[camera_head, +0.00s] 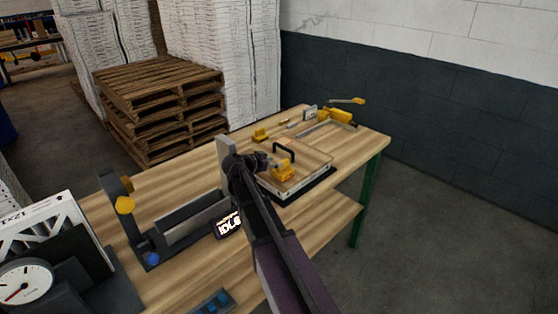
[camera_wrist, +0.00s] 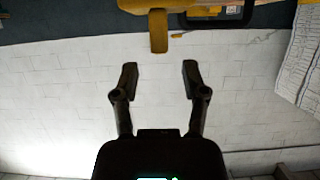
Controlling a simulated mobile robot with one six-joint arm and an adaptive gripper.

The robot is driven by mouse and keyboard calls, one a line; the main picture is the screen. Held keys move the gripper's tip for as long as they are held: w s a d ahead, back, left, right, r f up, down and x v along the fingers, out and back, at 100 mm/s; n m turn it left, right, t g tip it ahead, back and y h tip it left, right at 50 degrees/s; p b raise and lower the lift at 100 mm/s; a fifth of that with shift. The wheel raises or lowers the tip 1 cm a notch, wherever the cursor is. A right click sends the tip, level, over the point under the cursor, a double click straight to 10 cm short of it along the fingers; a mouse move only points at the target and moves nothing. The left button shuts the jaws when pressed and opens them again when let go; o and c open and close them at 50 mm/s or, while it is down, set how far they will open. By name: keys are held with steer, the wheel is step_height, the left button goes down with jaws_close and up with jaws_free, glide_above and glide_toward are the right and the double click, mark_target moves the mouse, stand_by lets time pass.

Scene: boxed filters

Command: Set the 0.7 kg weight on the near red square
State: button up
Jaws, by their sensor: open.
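A yellow block-like weight (camera_head: 284,173) sits on a flat framed box (camera_head: 305,179) with a black handle, on the wooden bench. A second, smaller yellow piece (camera_head: 260,135) lies farther back on the bench. I cannot read any marking, so I cannot tell which is the 0.7 kg weight. No red square can be made out. My gripper (camera_head: 268,161) is just left of the weight on the box, partly overlapping it in the picture. In the wrist view its two dark fingers (camera_wrist: 159,77) are apart with nothing between them. A yellow part (camera_wrist: 158,31) shows beyond the fingertips.
A yellow tool (camera_head: 335,116) and a tray-like frame (camera_head: 325,131) lie at the bench's far end. A dark stand with a yellow knob (camera_head: 125,205) and a dial gauge (camera_head: 24,281) are at left. Pallets (camera_head: 160,105) stand behind. Bench wood right of the box is clear.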

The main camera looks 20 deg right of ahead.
steer(key=p+v, duration=0.2)
steer(key=v, duration=0.5)
steer(key=shift+a, duration=0.3)
steer(key=shift+s, duration=0.25)
steer(key=s+a+f+n+g+y, duration=0.1)
steer(key=s+a+f+n+y, duration=0.2)
steer(key=s, duration=0.4)
steer(key=s+a+f+n+g+y, duration=0.2)
steer(key=s+a+f+n+y, duration=0.2)
steer(key=s+a+n+y, duration=0.1)
steer(key=s+a+f+n+g+y, duration=0.1)
steer(key=s+a+f+n+y, duration=0.3)
steer(key=s, duration=0.6)
steer(key=shift+a+f+n+g+y, duration=0.15)
steer(key=shift+n+g+y, duration=0.15)
steer(key=shift+n, duration=0.7)
